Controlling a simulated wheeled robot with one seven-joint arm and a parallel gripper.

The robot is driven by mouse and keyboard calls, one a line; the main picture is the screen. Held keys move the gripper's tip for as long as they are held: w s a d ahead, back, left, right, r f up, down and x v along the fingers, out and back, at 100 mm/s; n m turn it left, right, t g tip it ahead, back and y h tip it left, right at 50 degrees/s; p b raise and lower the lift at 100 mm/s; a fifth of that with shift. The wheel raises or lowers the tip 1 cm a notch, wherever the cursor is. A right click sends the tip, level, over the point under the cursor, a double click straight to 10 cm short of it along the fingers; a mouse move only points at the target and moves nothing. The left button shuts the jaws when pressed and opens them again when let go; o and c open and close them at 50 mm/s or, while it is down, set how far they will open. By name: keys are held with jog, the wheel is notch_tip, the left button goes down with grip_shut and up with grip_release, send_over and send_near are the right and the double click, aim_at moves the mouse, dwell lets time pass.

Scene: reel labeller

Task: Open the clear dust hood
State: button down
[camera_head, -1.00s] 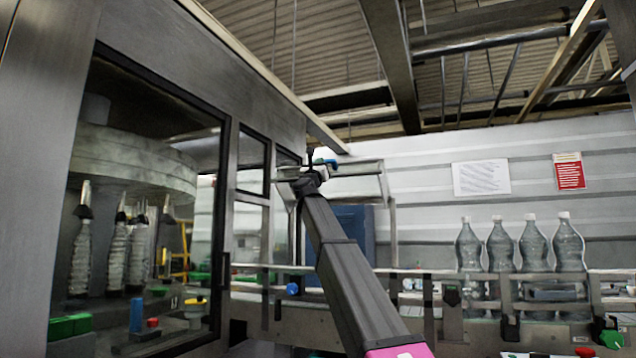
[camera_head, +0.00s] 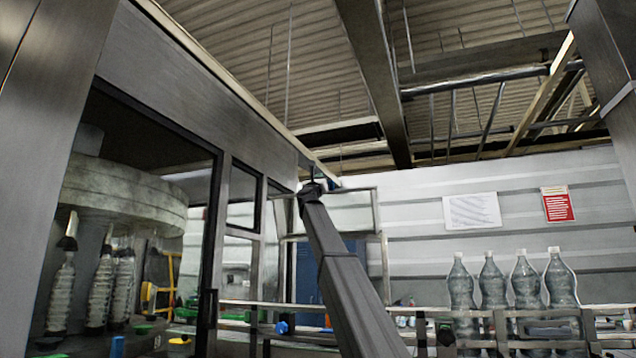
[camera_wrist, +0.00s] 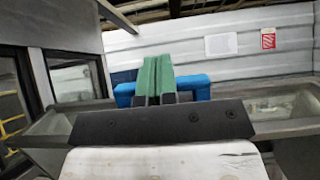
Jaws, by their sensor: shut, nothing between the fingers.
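The clear dust hood (camera_head: 352,214) is a see-through panel in a grey frame, beyond my arm and beside the large machine. I cannot tell its exact angle. Its blue handle (camera_wrist: 193,83) shows behind my fingers in the wrist view, and the frame spreads to both sides. My gripper (camera_wrist: 158,78) has green fingers pressed together, with nothing between them. They stand in front of the handle's middle and hide part of it. I cannot tell whether they touch it. In the head view my gripper (camera_head: 314,183) is small and dark at the hood's upper edge.
The tall grey machine with dark-framed windows (camera_head: 230,190) stands close on the left. Clear bottles (camera_head: 492,290) stand on a railed conveyor (camera_head: 470,313) at the right. A grey post (camera_head: 612,70) is at the upper right. The space above the hood looks clear.

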jog(key=w+r+g, duration=0.1)
jog(key=w+d+r, duration=0.1)
jog(key=w, duration=0.1)
jog(key=w+d+r+g, duration=0.1)
jog(key=w, duration=0.1)
jog(key=shift+w+g+y, duration=0.25)
jog(key=shift+g+y, duration=0.05)
jog(key=shift+y, duration=0.1)
jog(key=shift+w+d+r+g+y, duration=0.1)
jog(key=shift+w+d+g, duration=0.15)
jog(key=shift+w, duration=0.25)
jog(key=shift+w+d+r+g+y, duration=0.1)
jog(key=shift+w+g, duration=0.2)
jog(key=shift+w, duration=0.15)
jog(key=shift+w+d+r+g+y, duration=0.1)
jog(key=shift+w+d+g, duration=0.15)
jog(key=shift+w, duration=0.25)
jog(key=shift+s+a+f, duration=0.1)
jog(key=shift+s+a, duration=0.05)
